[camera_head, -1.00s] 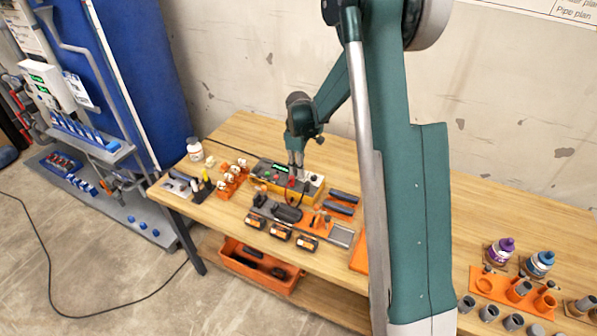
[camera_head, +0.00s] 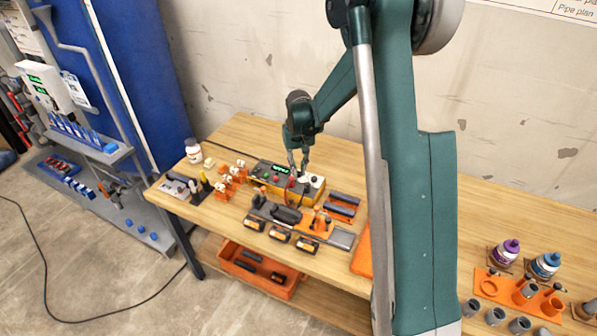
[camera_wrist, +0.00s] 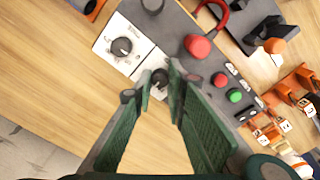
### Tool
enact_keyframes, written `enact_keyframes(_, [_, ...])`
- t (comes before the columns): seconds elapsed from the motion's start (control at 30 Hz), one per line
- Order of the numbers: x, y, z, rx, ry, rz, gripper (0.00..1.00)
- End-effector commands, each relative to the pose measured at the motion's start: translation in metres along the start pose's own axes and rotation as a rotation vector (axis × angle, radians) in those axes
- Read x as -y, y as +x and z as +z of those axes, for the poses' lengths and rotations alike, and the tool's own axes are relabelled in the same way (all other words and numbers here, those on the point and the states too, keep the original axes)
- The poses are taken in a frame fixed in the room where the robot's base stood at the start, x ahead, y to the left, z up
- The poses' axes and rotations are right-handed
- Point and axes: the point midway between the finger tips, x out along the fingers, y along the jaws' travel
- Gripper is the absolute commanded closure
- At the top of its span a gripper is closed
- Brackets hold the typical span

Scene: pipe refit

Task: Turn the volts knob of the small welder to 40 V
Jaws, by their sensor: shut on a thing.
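The small welder (camera_head: 312,193) is a yellow and dark grey box on the wooden bench, with a lit green display (camera_head: 281,169) too small to read. In the wrist view its panel has a black knob with a white pointer on a marked white plate (camera_wrist: 122,47). A second dark knob (camera_wrist: 160,76) sits between my fingertips. My gripper (camera_wrist: 158,82) is shut on this second knob, pointing down at the panel; it also shows in the head view (camera_head: 298,172). The plate's lettering is too small to tell which knob is volts, and the fingers partly hide the held knob's scale.
Orange holders (camera_head: 232,177) stand left of the welder; batteries and tools lie in front. Bare bench lies behind.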

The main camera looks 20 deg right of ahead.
Motion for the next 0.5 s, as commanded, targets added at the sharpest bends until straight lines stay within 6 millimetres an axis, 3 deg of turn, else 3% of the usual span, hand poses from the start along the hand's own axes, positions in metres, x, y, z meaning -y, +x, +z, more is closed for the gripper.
enact_keyframes(0.5, [-0.0006,0.0003,-0.0002,0.0,0.481,0.0,0.98])
